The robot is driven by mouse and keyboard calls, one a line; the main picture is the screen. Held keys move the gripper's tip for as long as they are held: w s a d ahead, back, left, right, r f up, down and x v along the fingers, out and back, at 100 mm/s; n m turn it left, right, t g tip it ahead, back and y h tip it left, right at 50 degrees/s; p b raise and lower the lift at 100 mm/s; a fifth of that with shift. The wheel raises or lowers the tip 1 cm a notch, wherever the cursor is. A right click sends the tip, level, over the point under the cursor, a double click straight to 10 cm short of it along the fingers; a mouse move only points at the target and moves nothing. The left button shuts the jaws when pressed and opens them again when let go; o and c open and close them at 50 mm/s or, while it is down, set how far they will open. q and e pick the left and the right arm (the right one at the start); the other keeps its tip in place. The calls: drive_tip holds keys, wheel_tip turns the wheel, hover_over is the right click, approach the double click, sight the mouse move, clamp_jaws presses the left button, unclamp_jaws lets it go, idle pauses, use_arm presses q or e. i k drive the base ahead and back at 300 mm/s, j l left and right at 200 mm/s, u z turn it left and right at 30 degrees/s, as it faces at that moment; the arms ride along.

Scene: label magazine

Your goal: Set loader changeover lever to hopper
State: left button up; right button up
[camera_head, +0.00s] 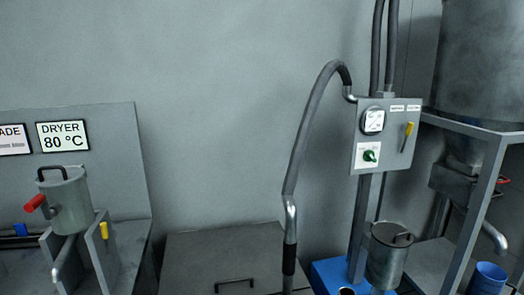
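The grey control panel (384,142) stands on a post right of centre. A small lever with a yellow grip (408,129) is on the right half of its face. The grip points up and leans slightly right; a thin dark part runs down from it. Two small white labels (405,108) sit above the lever, too small to read, so I cannot tell which side is hopper. A round white gauge (373,121) and a green knob (370,156) on a white plate are on the panel's left half. Neither of my grippers is in view.
A grey hose (307,135) arches down left of the panel. A metal canister (388,255) stands below it by a blue base (328,273). A framed hopper (485,60) is at right, with a blue bucket (487,279). A dryer station (69,203) is at left.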

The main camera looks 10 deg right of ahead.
sight(410, 126)
drive_tip(key=z, duration=1.25)
drive_tip(key=i+l+z, duration=0.25)
drive_tip(key=l+z, duration=0.15)
